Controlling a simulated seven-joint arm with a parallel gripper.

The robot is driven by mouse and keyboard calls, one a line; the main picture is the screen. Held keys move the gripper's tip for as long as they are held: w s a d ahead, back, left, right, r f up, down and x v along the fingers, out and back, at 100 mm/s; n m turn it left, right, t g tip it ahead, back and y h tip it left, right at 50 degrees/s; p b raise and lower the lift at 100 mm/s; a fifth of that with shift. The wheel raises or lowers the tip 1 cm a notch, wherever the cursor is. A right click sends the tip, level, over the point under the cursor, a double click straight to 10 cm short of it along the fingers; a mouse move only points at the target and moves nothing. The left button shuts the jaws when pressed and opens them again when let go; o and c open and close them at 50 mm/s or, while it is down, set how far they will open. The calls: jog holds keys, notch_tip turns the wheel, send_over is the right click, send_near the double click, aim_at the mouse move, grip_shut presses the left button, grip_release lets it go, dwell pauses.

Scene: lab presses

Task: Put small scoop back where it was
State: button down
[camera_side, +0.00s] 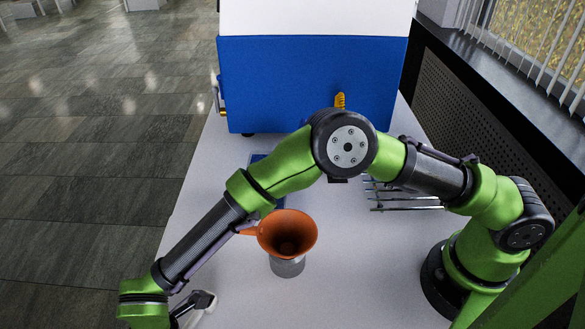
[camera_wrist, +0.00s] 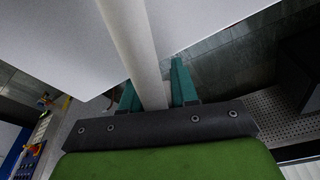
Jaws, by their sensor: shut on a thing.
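My gripper (camera_wrist: 154,88) shows in the wrist view with two teal fingers. They are shut on the long pale handle of the small scoop (camera_wrist: 133,38), which runs away toward the top of the picture. The scoop's bowl is not visible. In the side view my gripper is low at the left, largely cut off by the bottom edge, where a small whitish piece with a dark part (camera_side: 203,301) shows. I cannot tell whether that piece is the scoop. The place where the scoop was is not clear.
An orange funnel (camera_side: 287,234) sits on a grey container (camera_side: 287,267) mid-table. A metal rod rack (camera_side: 405,196) stands right of it. A blue and white machine (camera_side: 300,80) stands behind. A blue item (camera_side: 257,158) is partly hidden by my arm.

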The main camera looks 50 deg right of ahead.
jog(key=shift+f, duration=0.1)
jog(key=c, duration=0.8)
grip_release()
jog(key=shift+w+d, duration=0.1)
